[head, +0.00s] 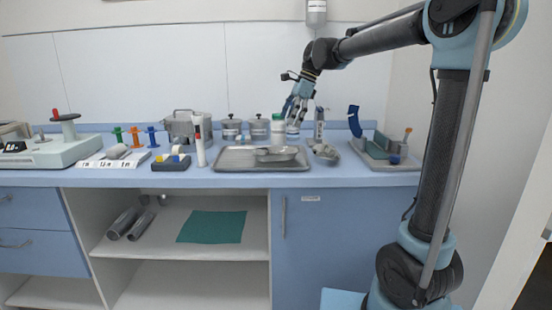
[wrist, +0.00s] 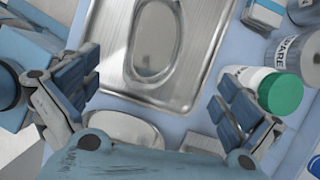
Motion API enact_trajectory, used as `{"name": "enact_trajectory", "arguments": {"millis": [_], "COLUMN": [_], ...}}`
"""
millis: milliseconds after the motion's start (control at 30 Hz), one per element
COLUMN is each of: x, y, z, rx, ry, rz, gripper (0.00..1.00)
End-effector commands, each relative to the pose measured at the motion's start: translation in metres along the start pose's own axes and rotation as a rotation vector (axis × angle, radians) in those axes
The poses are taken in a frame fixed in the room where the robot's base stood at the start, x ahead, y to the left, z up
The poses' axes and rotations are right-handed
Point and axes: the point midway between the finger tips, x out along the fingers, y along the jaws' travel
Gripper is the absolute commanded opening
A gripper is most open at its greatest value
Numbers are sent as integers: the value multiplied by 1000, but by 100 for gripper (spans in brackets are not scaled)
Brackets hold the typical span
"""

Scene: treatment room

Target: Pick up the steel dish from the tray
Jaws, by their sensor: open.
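The steel dish (head: 278,155) is a shallow oval and rests on the steel tray (head: 232,164) on the blue counter. In the wrist view the oval dish (wrist: 154,38) lies in the tray (wrist: 206,45), cut off by the top edge. My gripper (head: 297,113) is above the counter, behind and slightly right of the dish, pointing down. In the wrist view my gripper (wrist: 157,98) has its fingers wide apart and nothing between them. The dish is beyond the fingertips, not touched.
A bottle (wrist: 281,92) with a green cap stands close by my right finger. Steel pots (head: 231,128) stand behind the tray. A curved steel bowl (head: 326,152) sits right of the tray, and another tray (head: 375,165) holds several items farther right. A white bottle (head: 200,153) stands to the left.

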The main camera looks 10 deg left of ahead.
Motion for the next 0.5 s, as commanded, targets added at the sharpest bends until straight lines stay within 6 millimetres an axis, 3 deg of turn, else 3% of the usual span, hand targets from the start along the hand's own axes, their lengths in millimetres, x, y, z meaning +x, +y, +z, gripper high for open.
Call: {"name": "enact_trajectory", "arguments": {"millis": [300, 500], "x": [51, 64], "y": [0, 1], "z": [0, 1], "rx": [-2, -1], "ry": [0, 0], "rz": [1, 0], "gripper": [100, 100]}}
